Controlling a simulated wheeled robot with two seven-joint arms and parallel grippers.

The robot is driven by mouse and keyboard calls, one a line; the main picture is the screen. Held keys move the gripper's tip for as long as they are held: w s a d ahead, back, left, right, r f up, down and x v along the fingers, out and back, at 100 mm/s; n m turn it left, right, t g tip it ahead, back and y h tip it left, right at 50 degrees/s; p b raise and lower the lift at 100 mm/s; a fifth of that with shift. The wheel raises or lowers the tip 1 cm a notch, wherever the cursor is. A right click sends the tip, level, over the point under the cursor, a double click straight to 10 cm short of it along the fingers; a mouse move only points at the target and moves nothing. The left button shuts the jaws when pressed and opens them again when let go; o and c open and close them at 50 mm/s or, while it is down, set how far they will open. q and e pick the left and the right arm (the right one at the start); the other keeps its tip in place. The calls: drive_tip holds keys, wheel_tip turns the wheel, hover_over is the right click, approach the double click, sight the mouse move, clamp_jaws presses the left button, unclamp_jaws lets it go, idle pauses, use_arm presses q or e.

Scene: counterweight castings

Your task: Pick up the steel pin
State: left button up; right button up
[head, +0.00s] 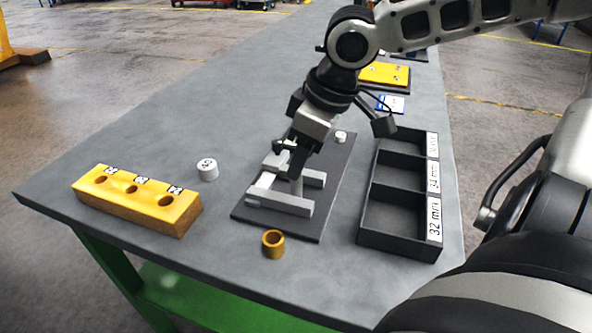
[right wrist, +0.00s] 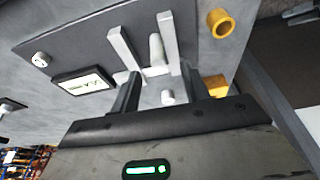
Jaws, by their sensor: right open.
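In the right wrist view the pin (right wrist: 156,48) shows between two rails, beyond my fingers. My right gripper (head: 288,163) is over the fixture, fingers pointing down and partly hiding it. In the right wrist view the gripper (right wrist: 161,72) is open, its fingers apart with nothing held. I cannot tell the exact gap between fingertips and pin. My left gripper is out of view.
A yellow block with holes (head: 150,208), a white marked cylinder (head: 207,169) and a bronze ring (head: 273,243) lie around the plate. Another small white cylinder (head: 341,137) is at its far end. A dark three-compartment tray (head: 395,243) stands on the right. The bench's left back is clear.

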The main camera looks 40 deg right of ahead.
sight(296, 187)
drive_tip(key=b+x, duration=0.1)
drive_tip(key=x, duration=0.4)
drive_tip(key=shift+d+f, duration=0.1)
drive_tip(key=shift+f, duration=0.25)
clamp_jaws()
